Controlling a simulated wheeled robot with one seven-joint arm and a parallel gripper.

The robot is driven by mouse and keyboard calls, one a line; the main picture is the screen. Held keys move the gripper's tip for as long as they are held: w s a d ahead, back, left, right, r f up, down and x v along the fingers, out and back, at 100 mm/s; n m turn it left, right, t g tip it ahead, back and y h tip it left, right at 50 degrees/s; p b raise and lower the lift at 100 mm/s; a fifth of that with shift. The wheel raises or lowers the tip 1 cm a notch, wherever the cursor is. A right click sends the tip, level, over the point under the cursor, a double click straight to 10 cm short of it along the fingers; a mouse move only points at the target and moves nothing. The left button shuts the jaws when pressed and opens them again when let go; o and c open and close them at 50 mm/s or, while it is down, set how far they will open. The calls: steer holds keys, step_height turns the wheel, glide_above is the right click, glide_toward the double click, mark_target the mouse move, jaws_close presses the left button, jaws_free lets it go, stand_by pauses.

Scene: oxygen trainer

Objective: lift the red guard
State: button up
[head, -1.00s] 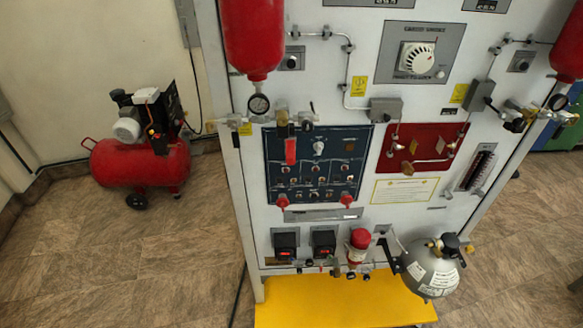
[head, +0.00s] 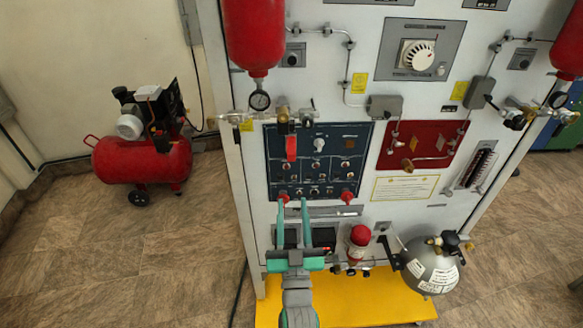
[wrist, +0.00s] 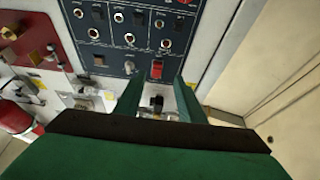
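The red guard (head: 291,147) is a narrow upright red cover at the upper left of the dark blue switch panel (head: 270,170). In the wrist view the red guard (wrist: 156,69) shows near the panel's edge, just beyond and between my fingertips. My gripper (head: 293,202) has two green fingers spread apart with nothing between them. In the head view it appears below the guard, over the panel's lower edge. In the wrist view my gripper (wrist: 160,82) points toward the guard, with no visible contact.
A red knob (head: 347,198) sits at the panel's lower right; another at lower left is partly behind my finger. Gauges and brass fittings (head: 282,119) project just above the guard. A red cylinder (head: 255,35) hangs at upper left. A grey tank (head: 432,270) projects at lower right.

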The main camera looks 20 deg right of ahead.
mark_target(291, 149)
steer(key=x, duration=1.1)
steer(key=shift+w+d+r, duration=0.2)
steer(key=shift+d+r, duration=0.05)
steer(key=shift+r, duration=0.15)
jaws_close()
